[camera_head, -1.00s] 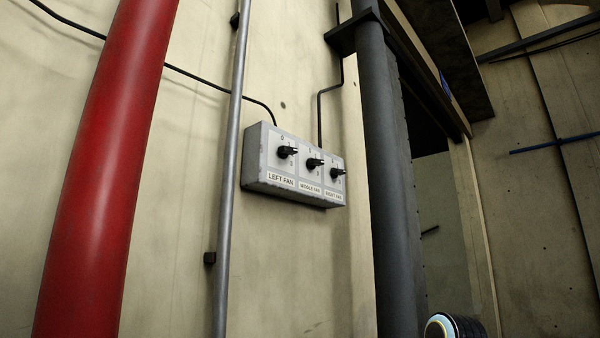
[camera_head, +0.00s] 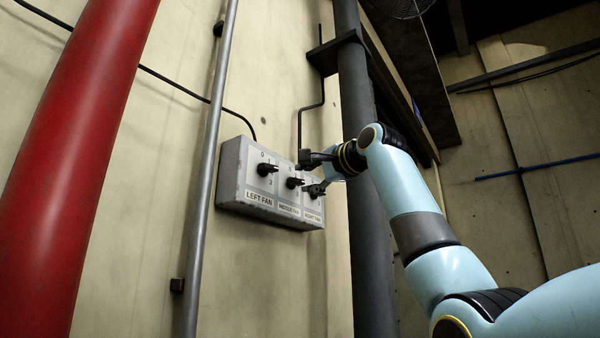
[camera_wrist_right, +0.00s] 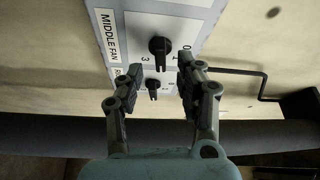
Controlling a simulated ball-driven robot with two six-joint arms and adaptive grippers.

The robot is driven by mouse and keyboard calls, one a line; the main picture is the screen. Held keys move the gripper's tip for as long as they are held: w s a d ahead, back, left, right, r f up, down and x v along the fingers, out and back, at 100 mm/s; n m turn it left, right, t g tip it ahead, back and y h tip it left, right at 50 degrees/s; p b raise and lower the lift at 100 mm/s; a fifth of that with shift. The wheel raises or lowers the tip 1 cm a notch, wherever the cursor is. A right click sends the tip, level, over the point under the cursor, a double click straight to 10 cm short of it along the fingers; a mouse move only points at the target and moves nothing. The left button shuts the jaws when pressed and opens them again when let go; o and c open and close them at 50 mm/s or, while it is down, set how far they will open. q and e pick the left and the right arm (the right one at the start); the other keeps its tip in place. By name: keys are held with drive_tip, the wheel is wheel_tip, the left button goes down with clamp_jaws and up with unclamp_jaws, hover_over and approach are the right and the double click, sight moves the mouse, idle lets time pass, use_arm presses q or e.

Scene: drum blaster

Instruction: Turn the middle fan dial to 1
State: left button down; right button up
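The grey fan control box (camera_head: 229,188) is on the wall in the head view, with three black dials in a row. The middle fan dial (camera_head: 294,183) lies between the left fan dial (camera_head: 267,169) and the right one. My right gripper (camera_head: 308,173) is open and empty at the box's right part, also in the wrist view (camera_wrist_right: 160,68). The right dial (camera_wrist_right: 153,87) shows between its fingers. My left gripper is out of view.
A thin grey pipe (camera_head: 208,160) runs up the wall left of the box, and a thick red pipe (camera_head: 75,150) stands further left. A dark column (camera_head: 366,230) stands right of the box, behind my right arm. Black cables run along the wall.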

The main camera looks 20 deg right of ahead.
sight(299, 181)
drive_tip(key=shift+r+p+x, duration=0.2)
drive_tip(key=shift+p+x, duration=0.4)
drive_tip(key=shift+x, duration=0.6)
drive_tip(key=shift+w+a+f, duration=0.15)
drive_tip(key=shift+w+f, duration=0.05)
drive_tip(key=shift+w, duration=0.5)
drive_tip(key=shift+s, duration=0.1)
drive_tip(key=shift+c, duration=1)
clamp_jaws()
